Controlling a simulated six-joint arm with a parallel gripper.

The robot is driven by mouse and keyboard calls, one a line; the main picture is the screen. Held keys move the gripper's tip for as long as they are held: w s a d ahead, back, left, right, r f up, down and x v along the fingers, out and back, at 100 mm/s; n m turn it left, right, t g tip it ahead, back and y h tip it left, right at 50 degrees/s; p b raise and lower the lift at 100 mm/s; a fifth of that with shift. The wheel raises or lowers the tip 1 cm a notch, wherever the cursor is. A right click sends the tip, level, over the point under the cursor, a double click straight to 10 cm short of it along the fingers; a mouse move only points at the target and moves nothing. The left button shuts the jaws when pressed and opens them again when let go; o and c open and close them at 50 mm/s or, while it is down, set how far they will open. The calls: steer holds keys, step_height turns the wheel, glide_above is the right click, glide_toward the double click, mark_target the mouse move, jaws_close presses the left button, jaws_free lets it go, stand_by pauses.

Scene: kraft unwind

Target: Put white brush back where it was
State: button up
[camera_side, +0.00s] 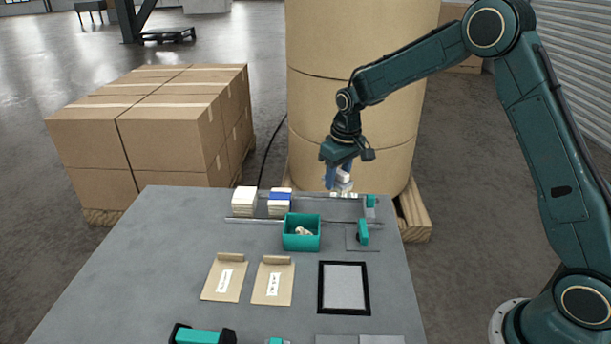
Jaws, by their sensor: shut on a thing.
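My gripper (337,179) points down over the back right of the grey table, above a row at the rear rail. It is shut on a small whitish thing (344,176), which I take to be the white brush. Its shape is too small and too covered by the fingers to make out. I cannot tell whether it touches the small pale items (343,194) at the rail below it.
On the grey table (140,260) stand two white stacks (244,201), one with a blue band (279,197), and a teal bin (301,243) holding pale pieces. Two kraft envelopes (225,272), a black frame (322,288) and a teal upright part (362,232) lie nearer. Cartons (170,140) and a large kraft roll (390,130) stand behind.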

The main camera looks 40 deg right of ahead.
steer(key=w+a+r+n, duration=0.1)
steer(key=w+a+r, duration=0.25)
steer(key=a, duration=0.45)
steer(key=w+a+r+n, duration=0.2)
steer(key=a+r, duration=0.2)
steer(key=a, duration=0.3)
steer(key=w+a+r+n, duration=0.1)
steer(key=w+a+r, duration=0.25)
steer(key=a, duration=0.45)
glide_above(244, 238)
steer(key=shift+y, duration=0.3)
step_height(244, 238, down, 16)
steer(key=shift+s+r, duration=0.15)
steer(key=shift+r, duration=0.1)
steer(key=shift+f, duration=2.15)
steer(key=shift+f, duration=0.15)
steer(key=o, duration=0.9)
steer(key=shift+o, duration=0.2)
